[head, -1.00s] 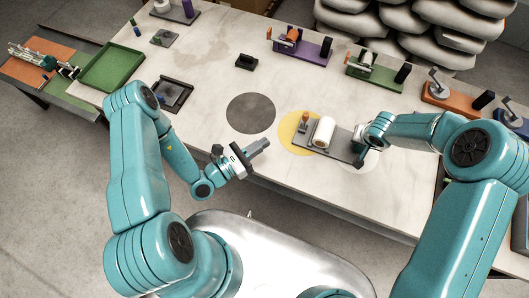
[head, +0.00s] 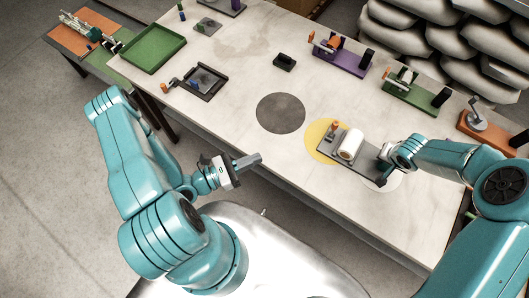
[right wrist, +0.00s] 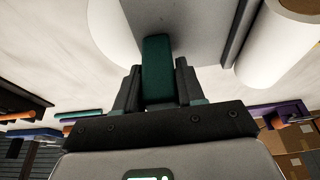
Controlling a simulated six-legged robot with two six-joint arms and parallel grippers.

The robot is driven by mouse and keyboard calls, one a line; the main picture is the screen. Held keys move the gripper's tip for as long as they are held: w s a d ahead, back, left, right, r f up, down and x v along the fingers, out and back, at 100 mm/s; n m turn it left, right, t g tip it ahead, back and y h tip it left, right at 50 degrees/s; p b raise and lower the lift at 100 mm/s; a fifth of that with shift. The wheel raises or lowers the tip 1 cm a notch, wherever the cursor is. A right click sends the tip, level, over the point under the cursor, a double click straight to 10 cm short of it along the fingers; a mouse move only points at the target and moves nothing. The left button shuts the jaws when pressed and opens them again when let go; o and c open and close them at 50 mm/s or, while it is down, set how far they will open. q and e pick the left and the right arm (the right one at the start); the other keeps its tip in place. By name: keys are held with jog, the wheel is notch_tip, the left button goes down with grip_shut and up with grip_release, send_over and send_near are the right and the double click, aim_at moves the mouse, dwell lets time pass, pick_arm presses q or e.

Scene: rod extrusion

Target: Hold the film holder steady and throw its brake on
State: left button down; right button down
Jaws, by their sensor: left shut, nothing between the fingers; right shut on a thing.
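The film holder is a grey base plate (head: 364,164) with a white film roll (head: 350,145) on it and a small orange-topped brake lever (head: 333,131) at its left end. It lies flat on the table, partly over a yellow disc and a white disc. My right gripper (head: 384,166) is at the plate's right end. In the right wrist view, my right gripper (right wrist: 157,88) is shut on the holder's dark green handle (right wrist: 157,62), and the white roll (right wrist: 276,50) shows beside it. My left gripper (head: 258,158) is shut and empty near the table's front edge, left of the holder and apart from it.
A dark grey disc (head: 281,113) lies left of the holder, with clear table around it. Purple (head: 343,58), green (head: 408,95) and orange (head: 480,127) holders stand along the back. A black tray (head: 204,82) and a green tray (head: 153,48) lie at the left.

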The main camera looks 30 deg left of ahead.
jog(key=shift+c, duration=0.6)
grip_release()
jog(key=shift+r, duration=3.5)
jog(key=shift+r, duration=0.1)
jog(key=shift+r, duration=1.4)
